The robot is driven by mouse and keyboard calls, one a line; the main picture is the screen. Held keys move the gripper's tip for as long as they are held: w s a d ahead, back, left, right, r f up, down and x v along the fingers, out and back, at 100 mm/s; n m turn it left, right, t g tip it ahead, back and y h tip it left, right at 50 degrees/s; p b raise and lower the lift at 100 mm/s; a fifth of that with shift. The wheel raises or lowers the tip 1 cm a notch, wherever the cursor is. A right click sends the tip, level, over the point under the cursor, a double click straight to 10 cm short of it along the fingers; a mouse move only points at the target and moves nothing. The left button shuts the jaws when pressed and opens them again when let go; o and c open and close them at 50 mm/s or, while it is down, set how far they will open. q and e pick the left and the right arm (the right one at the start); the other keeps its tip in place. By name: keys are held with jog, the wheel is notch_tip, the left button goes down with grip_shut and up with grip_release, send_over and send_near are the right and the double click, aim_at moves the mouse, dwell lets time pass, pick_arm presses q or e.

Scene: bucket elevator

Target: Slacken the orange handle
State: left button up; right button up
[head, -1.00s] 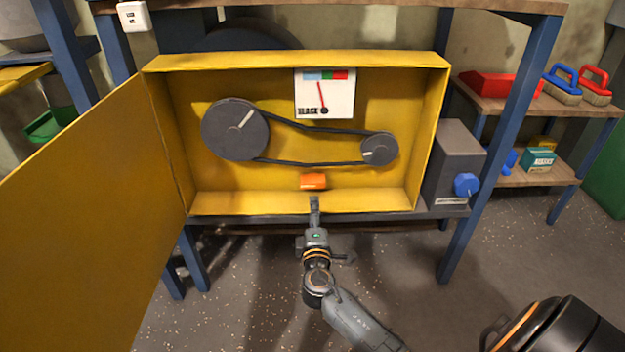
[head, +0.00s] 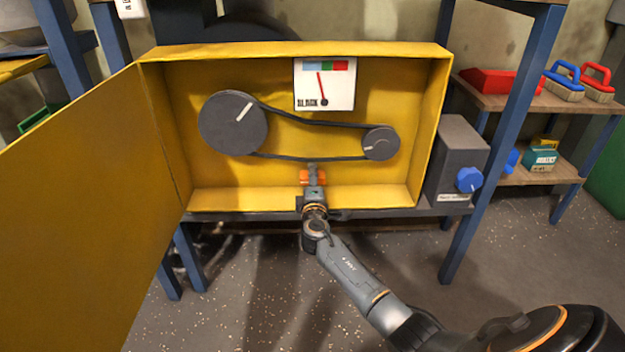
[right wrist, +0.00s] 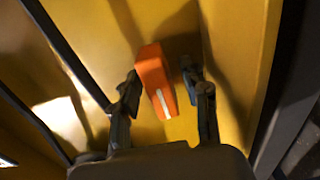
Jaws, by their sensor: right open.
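The orange handle (head: 304,178) is low in the middle of the yellow box, below the belt, partly hidden behind my right gripper (head: 313,172). In the right wrist view the handle (right wrist: 156,84) is an orange block with a white stripe, standing between the two spread fingers of my right gripper (right wrist: 166,98). The fingers are open, with gaps visible on both sides of it. The slack gauge (head: 325,84) on the back wall has its needle a little left of upright. The belt (head: 310,122) runs round a large and a small dark pulley. My left gripper is out of view.
The yellow box (head: 300,50) has its door (head: 80,210) swung open to the left. A grey box with a blue knob (head: 469,179) stands just right of it. Blue posts and a shelf with brushes (head: 565,82) are further right. The floor in front is clear.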

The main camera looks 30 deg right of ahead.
grip_shut()
